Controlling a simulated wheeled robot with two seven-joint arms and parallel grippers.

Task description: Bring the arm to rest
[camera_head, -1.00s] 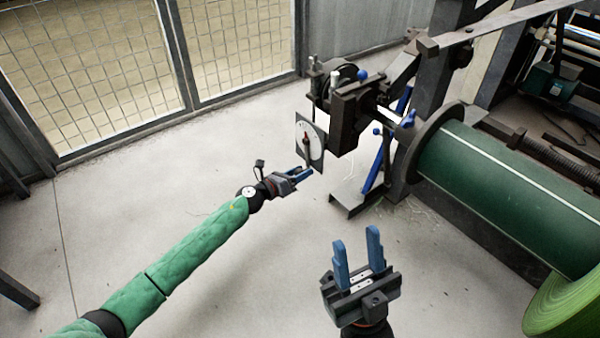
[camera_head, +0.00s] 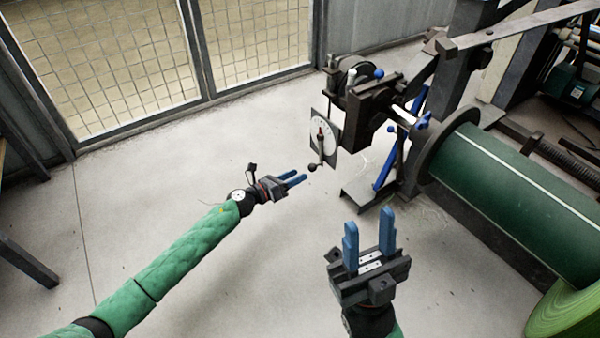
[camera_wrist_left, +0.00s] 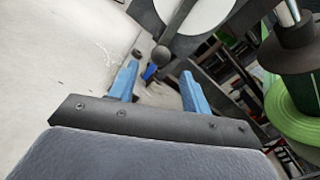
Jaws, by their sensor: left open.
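My left gripper (camera_head: 298,180) is at the end of the green-sleeved arm from the left in the head view. It is open and empty, a little below and left of the lever's ball knob (camera_head: 312,168). In the left wrist view the two blue fingers (camera_wrist_left: 157,88) are apart, with the dark knob (camera_wrist_left: 160,53) beyond them. The lever (camera_head: 321,148) hangs down across a white round dial (camera_head: 324,130) on a grey plate. My right gripper (camera_head: 370,235) is at the lower middle with its two blue fingers apart, pointing up, and nothing between them.
The dark machine (camera_head: 370,110) with blue-knobbed handles stands right of the left gripper. A large green roll (camera_head: 515,185) and a bright green roll (camera_head: 570,310) are at the right. A mesh fence (camera_head: 100,60) stands behind. The grey floor (camera_head: 170,190) at the left is clear.

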